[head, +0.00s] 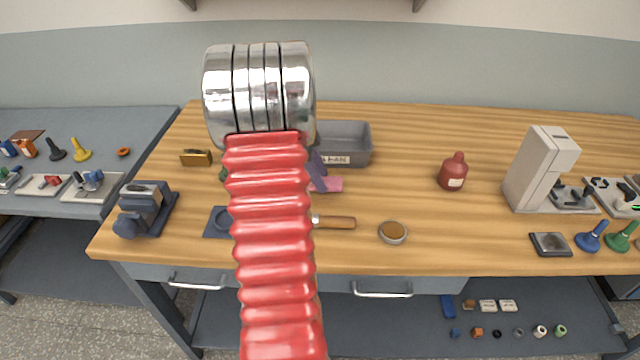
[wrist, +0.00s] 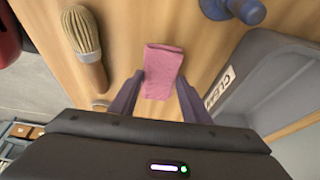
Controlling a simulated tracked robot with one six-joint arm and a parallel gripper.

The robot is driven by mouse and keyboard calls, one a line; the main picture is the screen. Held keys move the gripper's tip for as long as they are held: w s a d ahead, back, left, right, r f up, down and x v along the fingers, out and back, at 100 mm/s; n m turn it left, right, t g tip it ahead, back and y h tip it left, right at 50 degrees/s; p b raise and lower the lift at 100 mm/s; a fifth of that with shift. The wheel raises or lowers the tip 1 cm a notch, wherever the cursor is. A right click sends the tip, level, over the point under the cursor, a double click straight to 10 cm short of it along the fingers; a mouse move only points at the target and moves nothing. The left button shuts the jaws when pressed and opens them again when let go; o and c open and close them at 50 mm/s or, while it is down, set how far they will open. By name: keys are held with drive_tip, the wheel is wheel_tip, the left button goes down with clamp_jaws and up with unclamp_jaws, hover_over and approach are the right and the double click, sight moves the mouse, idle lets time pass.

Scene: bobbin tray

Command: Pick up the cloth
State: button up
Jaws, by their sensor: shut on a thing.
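The cloth (head: 331,184) is a small pink folded piece, partly hidden in the head view behind my red arm and gripper. In the wrist view the cloth (wrist: 163,62) lies between the two dark fingers. My gripper (wrist: 160,84) is shut on the cloth, with one finger at each side of it. In the head view my gripper (head: 319,175) shows only in part, beside the arm at the cloth's left. I cannot tell whether the cloth touches the wooden bench top.
A grey bin (head: 360,141) labelled CLEAN stands just behind the cloth. A brush (wrist: 82,38) with a wooden handle (head: 338,222) lies in front of it. A round tin (head: 393,233) and a red bottle (head: 453,172) stand to the right, with bare bench between.

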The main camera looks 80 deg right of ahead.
wheel_tip(320, 180, up, 7)
drive_tip(key=shift+f, duration=0.1)
idle(0.6)
drive_tip(key=o, duration=0.4)
drive_tip(key=c, duration=0.3)
drive_tip(key=shift+s, duration=0.15)
